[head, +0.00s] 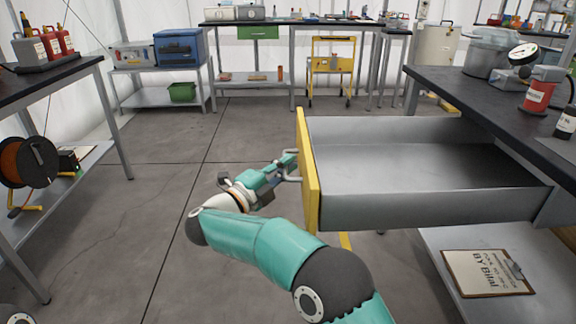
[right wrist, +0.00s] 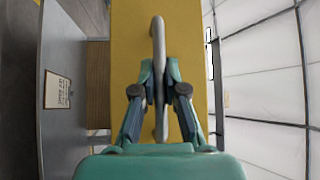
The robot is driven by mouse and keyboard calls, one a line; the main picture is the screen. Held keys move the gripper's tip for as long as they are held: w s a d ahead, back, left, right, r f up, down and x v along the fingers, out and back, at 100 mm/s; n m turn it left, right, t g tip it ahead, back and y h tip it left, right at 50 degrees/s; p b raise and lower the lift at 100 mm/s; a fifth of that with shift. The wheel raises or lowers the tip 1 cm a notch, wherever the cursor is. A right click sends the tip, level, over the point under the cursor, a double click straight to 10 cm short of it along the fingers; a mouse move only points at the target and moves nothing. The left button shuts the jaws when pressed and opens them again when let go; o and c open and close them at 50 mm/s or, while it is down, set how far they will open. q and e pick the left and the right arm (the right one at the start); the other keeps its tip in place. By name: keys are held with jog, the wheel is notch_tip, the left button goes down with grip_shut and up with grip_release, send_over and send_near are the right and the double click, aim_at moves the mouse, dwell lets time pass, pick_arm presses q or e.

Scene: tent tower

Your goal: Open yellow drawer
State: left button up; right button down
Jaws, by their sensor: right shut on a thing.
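The yellow drawer (head: 308,172) stands pulled far out from under the dark-topped workbench at the right. Its grey metal inside (head: 410,165) shows and looks empty. My right gripper (head: 287,165) is at the outer side of the yellow front, shut on the drawer handle (head: 291,179). In the right wrist view the two teal fingers (right wrist: 158,85) close on the grey bar handle (right wrist: 158,32) from both sides, with the yellow front (right wrist: 188,40) behind it. My left gripper is not in view.
The workbench (head: 480,97) carries a red bottle (head: 543,90) and a grey bin (head: 487,52). A clipboard (head: 487,272) lies on its lower shelf. Another bench (head: 50,80) stands at the left, with a cable reel (head: 28,162) below. The floor between (head: 150,190) is clear.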

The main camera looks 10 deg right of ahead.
jog(key=shift+f, duration=0.2)
jog(key=c, duration=1.2)
grip_release()
jog(key=shift+w, duration=0.1)
jog(key=shift+r, duration=0.1)
jog(key=v, duration=0.7)
jog(key=shift+s+a, duration=0.15)
jog(key=shift+s, duration=0.05)
